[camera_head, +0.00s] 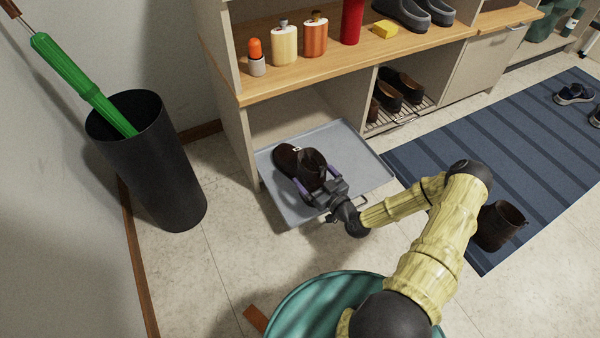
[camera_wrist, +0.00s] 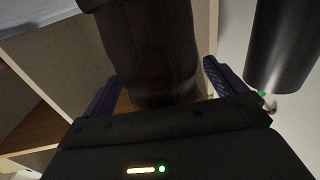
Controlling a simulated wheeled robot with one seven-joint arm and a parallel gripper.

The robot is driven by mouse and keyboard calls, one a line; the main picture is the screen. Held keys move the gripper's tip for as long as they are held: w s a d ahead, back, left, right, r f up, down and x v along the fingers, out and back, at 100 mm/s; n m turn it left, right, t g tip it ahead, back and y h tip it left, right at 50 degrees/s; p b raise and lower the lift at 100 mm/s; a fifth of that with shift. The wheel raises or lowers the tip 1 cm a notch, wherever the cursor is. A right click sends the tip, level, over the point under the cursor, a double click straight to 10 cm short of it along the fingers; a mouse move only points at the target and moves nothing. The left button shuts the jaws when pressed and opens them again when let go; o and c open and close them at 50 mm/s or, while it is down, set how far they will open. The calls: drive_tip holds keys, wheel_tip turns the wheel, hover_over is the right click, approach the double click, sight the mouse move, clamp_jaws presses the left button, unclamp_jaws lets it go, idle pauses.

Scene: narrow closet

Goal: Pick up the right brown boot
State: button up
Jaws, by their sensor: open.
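A dark brown boot (camera_head: 290,158) is on the grey tray (camera_head: 375,172) in the low opening of the shelf unit. My gripper (camera_head: 314,180) is low over the tray, with its purple fingers spread on either side of the boot. In the wrist view the boot (camera_wrist: 160,45) fills the space between the open fingers (camera_wrist: 160,92). Narrow gaps show beside it, and its lower end is hidden by the gripper body. A second brown boot (camera_head: 500,225) stands apart at the blue rug's near edge, partly behind my arm.
A black bin (camera_head: 150,165) with a green umbrella (camera_head: 75,75) stands left of the tray. The shelf side panel (camera_head: 232,130) and wooden shelf top (camera_head: 350,62), with bottles and shoes, bound the opening. A teal round stool-like object (camera_head: 300,300) is in front.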

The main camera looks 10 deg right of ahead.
drive_tip(key=shift+c, duration=0.5)
drive_tip(key=c, duration=1.8)
drive_tip(key=shift+r, duration=0.1)
drive_tip(key=shift+c, duration=0.2)
wheel_tip(320, 180, up, 10)
drive_tip(key=p, duration=0.6)
drive_tip(key=shift+p, duration=0.4)
